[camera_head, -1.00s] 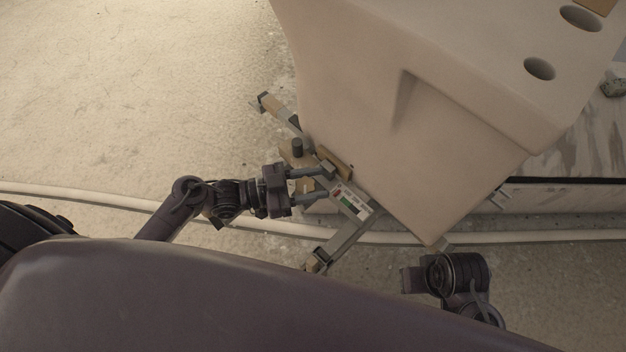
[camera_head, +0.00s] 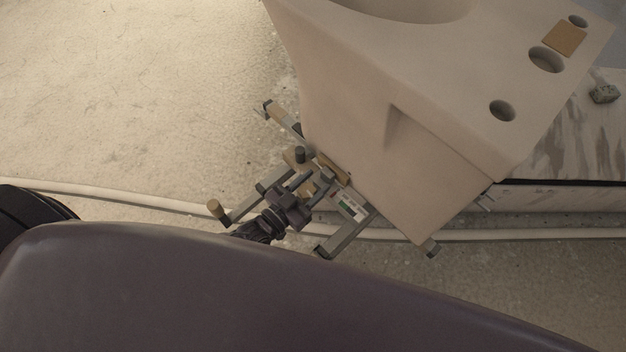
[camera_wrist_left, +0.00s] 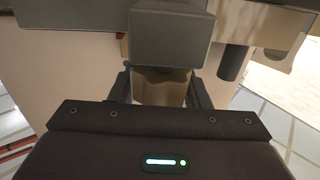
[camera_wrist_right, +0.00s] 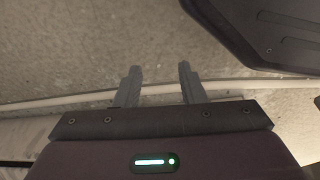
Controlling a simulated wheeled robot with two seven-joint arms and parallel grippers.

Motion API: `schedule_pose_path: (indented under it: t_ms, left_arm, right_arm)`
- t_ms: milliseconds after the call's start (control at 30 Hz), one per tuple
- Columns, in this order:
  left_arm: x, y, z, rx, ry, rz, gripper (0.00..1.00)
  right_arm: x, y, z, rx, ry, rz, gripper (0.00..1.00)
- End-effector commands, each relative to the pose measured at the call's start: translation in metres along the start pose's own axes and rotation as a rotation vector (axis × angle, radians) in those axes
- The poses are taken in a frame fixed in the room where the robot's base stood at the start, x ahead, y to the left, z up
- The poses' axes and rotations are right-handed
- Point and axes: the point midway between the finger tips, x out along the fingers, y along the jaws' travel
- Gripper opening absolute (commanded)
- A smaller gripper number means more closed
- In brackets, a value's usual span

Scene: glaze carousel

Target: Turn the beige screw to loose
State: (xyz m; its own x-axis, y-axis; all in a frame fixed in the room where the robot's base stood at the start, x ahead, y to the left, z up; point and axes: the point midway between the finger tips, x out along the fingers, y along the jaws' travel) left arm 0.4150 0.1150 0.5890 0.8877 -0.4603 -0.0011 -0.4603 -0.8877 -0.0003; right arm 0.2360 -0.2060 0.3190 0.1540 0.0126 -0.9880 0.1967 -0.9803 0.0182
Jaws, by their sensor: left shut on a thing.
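My left gripper (camera_head: 312,182) is at the grey metal fixture beside the big beige body, in the middle of the head view. In the left wrist view its fingers (camera_wrist_left: 158,88) are shut on a beige piece, which I take for the beige screw (camera_wrist_left: 160,82). A grey block (camera_wrist_left: 170,38) covers the piece's far part. In the head view the fingers and fixture hide the screw, so its turn angle cannot be read. My right gripper (camera_wrist_right: 155,88) is open and empty in the right wrist view; it is outside the head view.
The large beige body (camera_head: 370,130) rises right of the fixture. A dark knob (camera_head: 300,155) stands close behind the left fingers. A beige-tipped handle (camera_head: 217,210) sticks out left. A pale hose (camera_head: 120,200) crosses the floor. Upper left floor is clear.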

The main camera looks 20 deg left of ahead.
Motion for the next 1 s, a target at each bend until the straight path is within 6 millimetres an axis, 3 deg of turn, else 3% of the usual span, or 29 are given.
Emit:
schedule_pose_path:
  t_ms: [400, 1000]
  left_arm:
    - [0.0, -0.003, -0.001, -0.003, 0.0, -0.244, 0.2]
    - [-0.001, -0.005, 0.0, 0.0, 0.001, -0.299, 0.2]
  right_arm:
    - [0.006, -0.001, 0.034, -0.004, -0.019, -0.002, 0.36]
    - [0.008, -0.002, 0.041, -0.006, -0.024, -0.003, 0.36]
